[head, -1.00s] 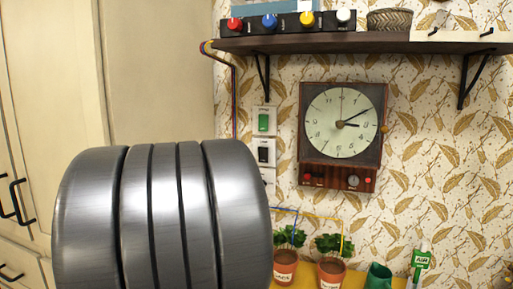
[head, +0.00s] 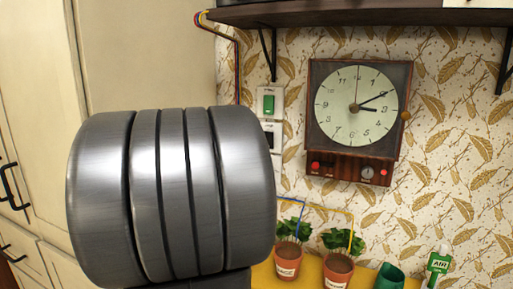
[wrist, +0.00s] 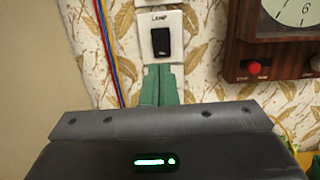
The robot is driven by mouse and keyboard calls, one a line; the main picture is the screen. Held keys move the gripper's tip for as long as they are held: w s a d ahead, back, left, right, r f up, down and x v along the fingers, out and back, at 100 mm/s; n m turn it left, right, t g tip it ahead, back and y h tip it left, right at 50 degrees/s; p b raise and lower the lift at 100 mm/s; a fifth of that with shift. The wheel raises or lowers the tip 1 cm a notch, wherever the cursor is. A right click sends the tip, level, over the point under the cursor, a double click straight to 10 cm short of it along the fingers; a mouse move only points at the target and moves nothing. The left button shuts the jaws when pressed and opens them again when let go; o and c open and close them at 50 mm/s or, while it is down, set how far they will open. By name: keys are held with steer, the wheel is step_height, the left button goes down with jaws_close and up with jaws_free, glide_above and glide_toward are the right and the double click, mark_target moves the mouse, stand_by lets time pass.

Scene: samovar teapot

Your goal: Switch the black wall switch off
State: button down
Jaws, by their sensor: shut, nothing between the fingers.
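The black wall switch (wrist: 162,41) sits on a white plate labelled "LAMP" in the wrist view. In the head view the black switch (head: 276,139) shows only in part at the edge of my large grey arm link. My gripper (wrist: 159,70) has green fingers, closed together and empty. In the wrist view its tips appear just below the black switch, over the lower edge of the plate. I cannot tell whether they touch it. My gripper is hidden behind my arm in the head view.
A green switch (head: 269,103) sits above the black one. A clock (head: 357,105) hangs to the right, with a red knob (wrist: 253,66) below its face. A shelf (head: 370,14) juts out above. Coloured cables (wrist: 105,50) run left of the switch. Potted plants (head: 289,262) stand below.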

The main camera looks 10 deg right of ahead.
steer(key=p+x, duration=0.4)
steer(key=x, duration=0.9)
steer(key=shift+w, duration=0.2)
steer(key=shift+d+r, duration=0.1)
steer(key=shift+d, duration=0.05)
steer(key=shift+w+d+p, duration=0.1)
steer(key=shift+p, duration=0.55)
